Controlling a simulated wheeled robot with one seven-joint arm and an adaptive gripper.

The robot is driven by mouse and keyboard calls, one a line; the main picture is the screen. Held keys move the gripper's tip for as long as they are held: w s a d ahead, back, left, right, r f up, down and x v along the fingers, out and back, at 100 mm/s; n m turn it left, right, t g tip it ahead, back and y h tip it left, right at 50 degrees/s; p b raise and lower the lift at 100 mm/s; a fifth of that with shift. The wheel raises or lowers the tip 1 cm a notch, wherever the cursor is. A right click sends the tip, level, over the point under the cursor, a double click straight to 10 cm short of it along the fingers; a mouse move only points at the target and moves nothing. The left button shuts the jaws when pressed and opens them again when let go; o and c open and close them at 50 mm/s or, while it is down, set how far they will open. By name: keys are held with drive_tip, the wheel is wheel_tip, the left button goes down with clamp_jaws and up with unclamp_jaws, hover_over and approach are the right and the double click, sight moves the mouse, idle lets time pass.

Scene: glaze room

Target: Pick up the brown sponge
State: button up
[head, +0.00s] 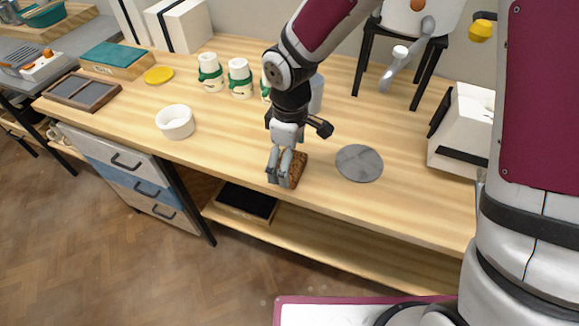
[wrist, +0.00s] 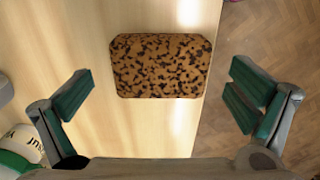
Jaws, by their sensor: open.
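The brown sponge (wrist: 160,66) is a rounded block with dark speckles. It lies flat on the wooden table near its front edge, and in the wrist view it sits ahead of and between the spread fingers. In the head view the sponge (head: 297,170) is partly hidden by my gripper (head: 279,180), which is just above or beside it. My gripper (wrist: 160,98) is open and empty, with its green-padded fingers wide apart. I cannot tell the exact height of the fingers over the sponge.
A grey disc (head: 359,163) lies right of the sponge. A white bowl (head: 176,122) stands to the left. Several white cups with green bands, one a cup (head: 240,78), stand behind. A white box (head: 462,130) is at the right. The table's front edge (wrist: 208,130) is close to the sponge.

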wheel_tip(320, 180, down, 2)
drive_tip(key=shift+f, duration=0.1)
drive_tip(key=c, duration=0.9)
drive_tip(key=shift+c, duration=0.2)
drive_tip(key=shift+r, duration=0.55)
wheel_tip(320, 180, up, 3)
drive_tip(key=s+d, duration=0.2)
drive_tip(key=s, duration=0.5)
drive_tip(key=s+d+r+p, duration=0.1)
drive_tip(key=s+d, duration=0.1)
drive_tip(key=s, duration=0.6)
drive_tip(key=shift+s, duration=0.25)
